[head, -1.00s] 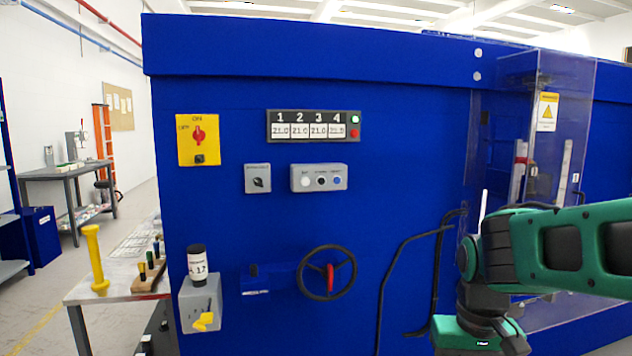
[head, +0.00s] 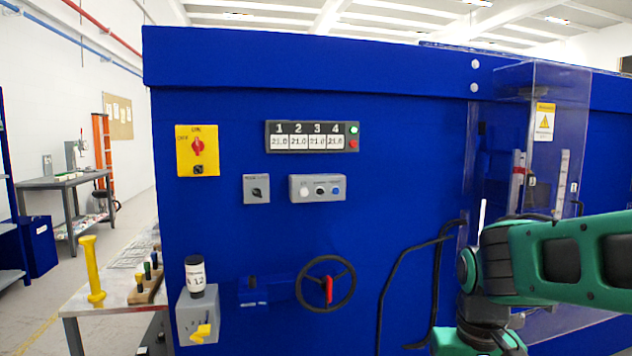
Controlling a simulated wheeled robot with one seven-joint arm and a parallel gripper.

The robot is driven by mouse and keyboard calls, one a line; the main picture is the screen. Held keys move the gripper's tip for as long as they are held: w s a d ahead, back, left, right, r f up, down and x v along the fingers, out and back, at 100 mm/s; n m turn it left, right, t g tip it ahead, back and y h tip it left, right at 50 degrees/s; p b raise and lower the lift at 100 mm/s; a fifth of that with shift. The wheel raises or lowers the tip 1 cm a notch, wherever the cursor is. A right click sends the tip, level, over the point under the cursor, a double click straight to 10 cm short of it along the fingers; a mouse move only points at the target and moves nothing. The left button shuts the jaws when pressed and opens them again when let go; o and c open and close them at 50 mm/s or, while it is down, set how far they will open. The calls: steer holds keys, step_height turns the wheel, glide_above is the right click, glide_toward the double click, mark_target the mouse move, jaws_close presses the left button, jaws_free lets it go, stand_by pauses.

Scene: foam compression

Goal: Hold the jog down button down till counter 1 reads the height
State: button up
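A counter display (head: 312,136) with columns 1 to 4 is on the blue machine front. Counter 1 (head: 279,143) seems to read 21.0, as do the others; the digits are small. Below it, a grey button box (head: 317,188) has a white button (head: 304,191), a black button (head: 320,191) and a blue button (head: 336,190). Their labels are too small to read, so I cannot tell which is jog down. My green and black arm enters from the right, apart from the buttons. My gripper is not visible; the arm runs out of the bottom edge.
A yellow panel with a red switch (head: 198,146) and a grey selector box (head: 256,188) are left of the buttons. A black handwheel (head: 326,284) is below. Black cables (head: 437,270) and a clear guard (head: 555,120) are near my arm. A bench (head: 110,300) stands at left.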

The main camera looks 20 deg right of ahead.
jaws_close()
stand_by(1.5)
